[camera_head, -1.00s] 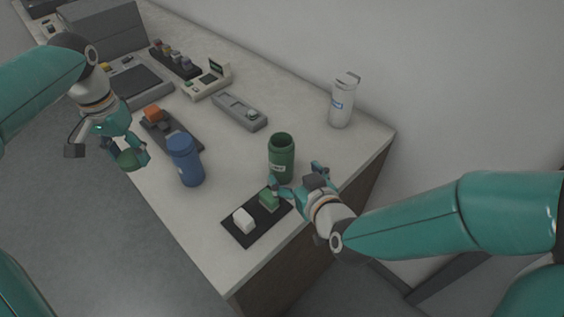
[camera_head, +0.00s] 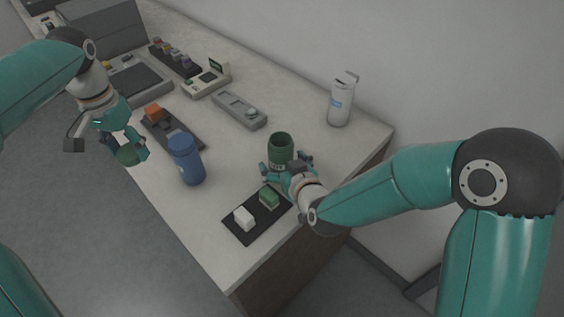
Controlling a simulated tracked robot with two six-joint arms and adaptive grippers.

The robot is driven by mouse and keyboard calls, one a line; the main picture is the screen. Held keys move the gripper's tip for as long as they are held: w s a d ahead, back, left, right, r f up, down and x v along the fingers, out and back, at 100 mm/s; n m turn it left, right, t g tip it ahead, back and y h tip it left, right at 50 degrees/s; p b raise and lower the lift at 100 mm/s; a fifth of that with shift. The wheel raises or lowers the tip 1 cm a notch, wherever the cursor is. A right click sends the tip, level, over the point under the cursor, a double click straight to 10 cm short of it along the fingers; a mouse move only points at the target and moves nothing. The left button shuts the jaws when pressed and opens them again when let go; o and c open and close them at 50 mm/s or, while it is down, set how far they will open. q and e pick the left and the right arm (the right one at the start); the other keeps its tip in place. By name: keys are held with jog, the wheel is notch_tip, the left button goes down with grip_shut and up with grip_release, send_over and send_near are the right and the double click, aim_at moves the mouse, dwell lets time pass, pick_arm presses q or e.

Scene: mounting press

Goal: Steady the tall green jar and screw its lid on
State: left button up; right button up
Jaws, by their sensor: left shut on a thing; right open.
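The tall green jar (camera_head: 281,146) stands upright and open-topped on the bench, right of the middle. My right gripper (camera_head: 283,172) is open, with its fingers low at the jar's near side; they hide the jar's lower part, and I cannot tell whether they touch it. My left gripper (camera_head: 126,147) is shut on the round green lid (camera_head: 128,156), holding it past the bench's left edge, well away from the jar.
A blue jar (camera_head: 186,160) stands between the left gripper and the green jar. A black mat (camera_head: 246,231) with a white block (camera_head: 244,218) and a green block (camera_head: 269,197) lies in front. A white bottle (camera_head: 341,102) stands at the back right. Grey devices (camera_head: 239,110) fill the far bench.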

pick_arm(q)
jog(key=shift+r, duration=0.2)
pick_arm(e)
jog(key=shift+w+a+f, duration=0.25)
jog(key=shift+w, duration=0.35)
jog(key=shift+c, duration=0.2)
jog(key=c, duration=1.6)
jog(key=shift+r, duration=0.1)
jog(key=shift+c, duration=0.3)
